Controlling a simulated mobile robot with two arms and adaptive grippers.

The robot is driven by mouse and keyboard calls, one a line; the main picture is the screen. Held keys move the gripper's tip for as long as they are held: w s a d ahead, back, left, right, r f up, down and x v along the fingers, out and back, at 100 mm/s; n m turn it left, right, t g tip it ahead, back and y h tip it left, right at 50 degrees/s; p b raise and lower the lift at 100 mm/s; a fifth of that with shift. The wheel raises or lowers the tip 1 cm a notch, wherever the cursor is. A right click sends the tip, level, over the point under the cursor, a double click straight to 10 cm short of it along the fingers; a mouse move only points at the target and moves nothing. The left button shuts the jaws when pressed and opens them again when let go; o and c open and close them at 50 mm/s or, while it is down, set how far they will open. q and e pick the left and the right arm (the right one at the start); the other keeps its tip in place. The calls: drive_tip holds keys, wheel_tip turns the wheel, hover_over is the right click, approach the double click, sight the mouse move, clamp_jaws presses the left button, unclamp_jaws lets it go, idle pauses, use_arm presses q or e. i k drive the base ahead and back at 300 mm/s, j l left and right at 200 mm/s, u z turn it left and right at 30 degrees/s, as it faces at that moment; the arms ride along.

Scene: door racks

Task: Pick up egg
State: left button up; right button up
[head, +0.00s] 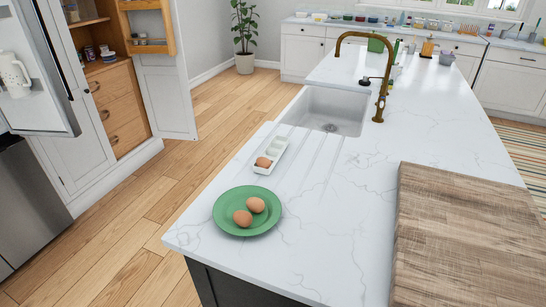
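Two brown eggs lie on a round green plate (228,226) near the front left corner of the white counter. One egg (256,204) is at the upper right and the other egg (242,218) is at the lower left, close together. A third brown egg (263,162) sits in the near end of a small white tray (278,147) behind the plate. Neither of my grippers shows in the head view.
A thick wooden board (465,235) covers the counter's right side. A white sink (328,110) with a brass faucet (381,75) lies beyond the tray. An open fridge door (40,60) and cabinet (115,105) stand at left. Counter between plate and board is clear.

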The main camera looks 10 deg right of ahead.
sight(243, 218)
drive_tip(key=k+j+z, duration=0.15)
drive_tip(key=j+z, duration=0.35)
drive_tip(key=k+j+z, duration=0.15)
drive_tip(key=z, duration=0.3)
drive_tip(key=k+j+z, duration=0.25)
drive_tip(key=z, duration=0.25)
